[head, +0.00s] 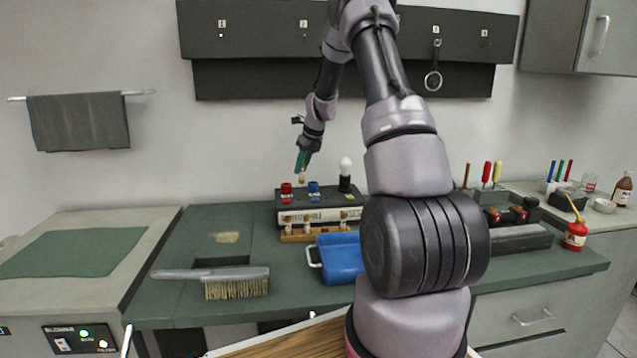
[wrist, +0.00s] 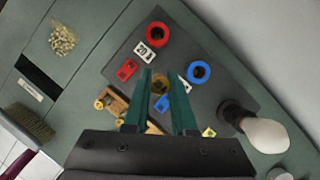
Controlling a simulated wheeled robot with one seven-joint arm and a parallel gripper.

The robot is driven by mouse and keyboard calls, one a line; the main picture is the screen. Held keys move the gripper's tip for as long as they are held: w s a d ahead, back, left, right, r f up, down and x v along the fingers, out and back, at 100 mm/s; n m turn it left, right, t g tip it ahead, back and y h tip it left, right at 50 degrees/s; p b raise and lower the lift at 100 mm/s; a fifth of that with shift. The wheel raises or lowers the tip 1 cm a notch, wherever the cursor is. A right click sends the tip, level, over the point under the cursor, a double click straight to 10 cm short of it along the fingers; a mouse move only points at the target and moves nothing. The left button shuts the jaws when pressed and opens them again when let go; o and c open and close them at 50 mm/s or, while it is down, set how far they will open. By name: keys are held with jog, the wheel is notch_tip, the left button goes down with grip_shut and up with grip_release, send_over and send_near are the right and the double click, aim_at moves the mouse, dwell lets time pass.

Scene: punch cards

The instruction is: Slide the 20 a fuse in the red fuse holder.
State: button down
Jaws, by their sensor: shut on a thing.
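My gripper (head: 303,163) is shut on a small amber fuse (head: 301,180), held above the dark box. In the wrist view the fuse (wrist: 160,84) sits between the two green fingers. I cannot read its rating. The red fuse holder (head: 286,188) stands on the box's left part. In the wrist view it is a red ring (wrist: 157,33) with a dark opening, beside a white label (wrist: 146,51) that seems to read 20 A. The fuse is apart from the holder, and the opening looks empty.
The blue holder (head: 313,187) and a white bulb (head: 345,166) stand on the same dark box (wrist: 222,42). A wooden rack (head: 292,237) with several fuses lies in front. A blue dustpan (head: 340,258) and a brush (head: 236,288) lie nearer on the bench.

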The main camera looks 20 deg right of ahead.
jog(key=w+a+f, duration=0.1)
jog(key=w+a, duration=0.2)
jog(key=w, duration=0.4)
jog(key=shift+a+n, duration=0.3)
jog(key=shift+a, duration=0.05)
jog(key=shift+s+f, duration=0.1)
dwell(2.0)
jog(key=shift+f, duration=1.4)
jog(key=shift+f, duration=0.2)
jog(key=shift+f, duration=0.4)
jog(key=shift+c, duration=0.9)
grip_release()
